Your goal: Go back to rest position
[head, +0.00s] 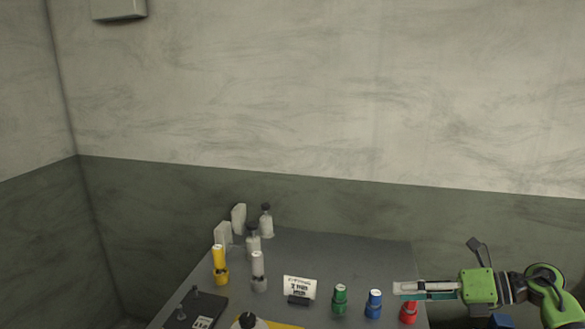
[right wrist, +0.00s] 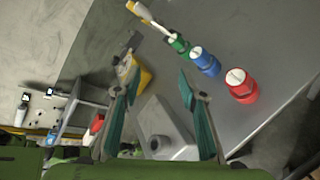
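My right gripper (head: 398,288) is above the right part of the grey table (head: 345,254) in the head view, its fingers pointing left. In the right wrist view its two teal fingers (right wrist: 157,74) are spread apart with nothing held between them. A red container (head: 408,313) is partly hidden just below the gripper in the head view. The red container also shows clear of the fingers in the right wrist view (right wrist: 241,87). My left gripper is in neither view.
Yellow (head: 220,269) and grey (head: 258,272) containers stand left. Bottles (head: 266,221) stand at the back. A dark tray (head: 197,309) lies front left.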

